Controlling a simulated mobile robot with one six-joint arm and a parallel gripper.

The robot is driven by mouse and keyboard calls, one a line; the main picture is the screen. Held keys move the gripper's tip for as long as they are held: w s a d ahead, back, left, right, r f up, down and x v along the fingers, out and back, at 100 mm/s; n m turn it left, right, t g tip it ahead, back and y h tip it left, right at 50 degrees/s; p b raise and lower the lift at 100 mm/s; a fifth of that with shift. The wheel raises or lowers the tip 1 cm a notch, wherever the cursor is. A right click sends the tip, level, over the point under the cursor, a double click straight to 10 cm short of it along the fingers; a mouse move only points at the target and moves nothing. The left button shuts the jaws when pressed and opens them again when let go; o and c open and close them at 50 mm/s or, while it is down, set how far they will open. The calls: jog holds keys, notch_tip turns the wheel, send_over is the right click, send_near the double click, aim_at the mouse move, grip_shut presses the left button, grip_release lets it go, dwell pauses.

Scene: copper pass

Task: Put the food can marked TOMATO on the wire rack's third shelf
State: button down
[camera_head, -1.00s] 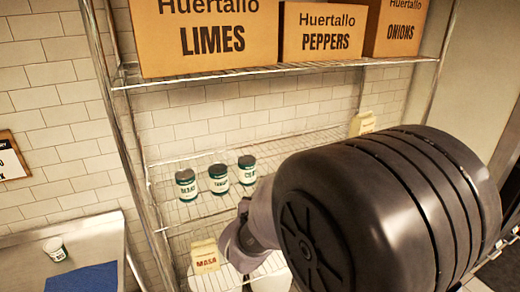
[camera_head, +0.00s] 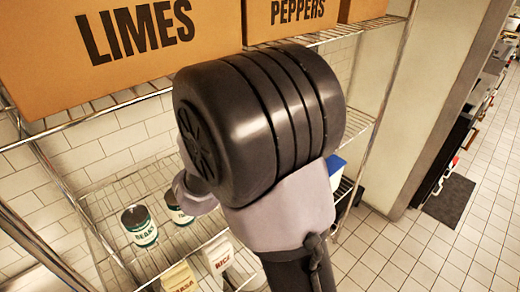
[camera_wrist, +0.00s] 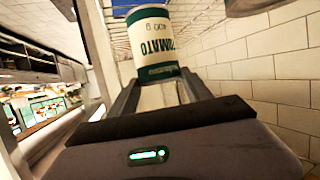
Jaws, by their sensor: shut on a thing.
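The TOMATO can (camera_wrist: 153,42), with a white label and green bands, is between the two fingers of my gripper (camera_wrist: 158,88) in the wrist view. The fingers are shut on it. In the head view my dark arm hides the fingers. The wire rack (camera_head: 75,120) fills the left and middle of that view. A can marked BEANS (camera_head: 138,226) stands on a lower wire shelf. A second can (camera_head: 178,209) beside it is partly hidden by my arm, and its label is not readable.
Large boxes marked LIMES (camera_head: 130,65) and PEPPERS (camera_head: 298,22) stand on the shelf above. MASA (camera_head: 181,279) and RICE (camera_head: 218,254) packs stand below the cans. A tiled wall (camera_wrist: 265,80) is close on the right in the wrist view. Open floor (camera_head: 420,260) lies right.

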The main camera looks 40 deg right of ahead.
jog(key=f+b+x, duration=0.1)
jog(key=b+x, duration=0.1)
jog(key=x, duration=0.7)
jog(key=shift+a+f, duration=0.15)
jog(key=shift+f, duration=0.15)
jog(key=shift+c, duration=2.3)
grip_release()
jog(key=shift+r, duration=0.1)
